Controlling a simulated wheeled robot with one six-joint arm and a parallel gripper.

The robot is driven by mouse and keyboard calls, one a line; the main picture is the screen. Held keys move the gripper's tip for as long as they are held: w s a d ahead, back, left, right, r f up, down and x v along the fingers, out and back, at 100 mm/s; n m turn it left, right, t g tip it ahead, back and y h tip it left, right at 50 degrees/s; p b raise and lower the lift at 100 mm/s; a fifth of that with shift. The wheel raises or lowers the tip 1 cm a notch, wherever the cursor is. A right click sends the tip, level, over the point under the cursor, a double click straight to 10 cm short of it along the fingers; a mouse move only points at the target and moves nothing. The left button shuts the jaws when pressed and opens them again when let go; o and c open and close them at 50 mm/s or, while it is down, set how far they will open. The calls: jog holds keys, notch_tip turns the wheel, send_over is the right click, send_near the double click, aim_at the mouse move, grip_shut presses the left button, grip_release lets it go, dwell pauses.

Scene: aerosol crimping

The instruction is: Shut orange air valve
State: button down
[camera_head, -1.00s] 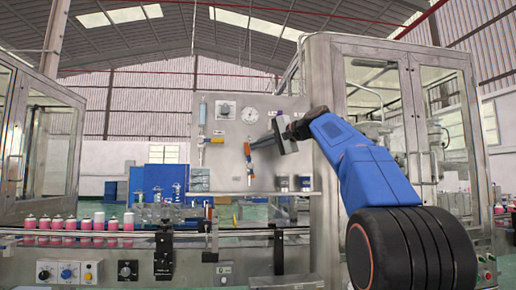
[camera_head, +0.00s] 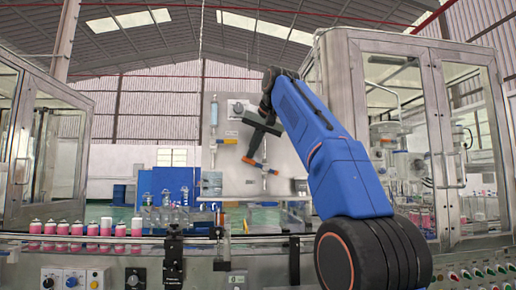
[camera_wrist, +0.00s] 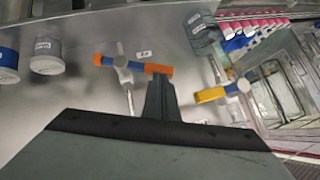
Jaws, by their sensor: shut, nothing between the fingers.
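The orange air valve (camera_head: 260,166) is on the steel panel, its orange and blue handle lying across its pipe, slanting down to the right. My gripper (camera_head: 247,154) is shut and empty, its tips at the left end of this handle. In the wrist view the handle (camera_wrist: 118,63) shows as a long orange bar with a blue middle. There my finger tips (camera_wrist: 159,78) are against or just in front of its right end; I cannot tell if they touch. A second valve with a yellow-orange handle (camera_wrist: 212,95) is to the right in the wrist view.
The second valve (camera_head: 222,141) is on the left pipe in the head view. Pink cans (camera_head: 78,229) line the conveyor at left. A glass-doored cabinet (camera_head: 410,130) stands close to the right of my arm.

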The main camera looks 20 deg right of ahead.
jog(key=shift+w+a+f+n+g+h, duration=0.25)
jog(key=shift+a+f+n+g+h, duration=0.25)
jog(key=shift+a+f+n+h, duration=0.45)
jog(key=shift+w+f+m, duration=0.1)
jog(key=shift+f+m, duration=0.15)
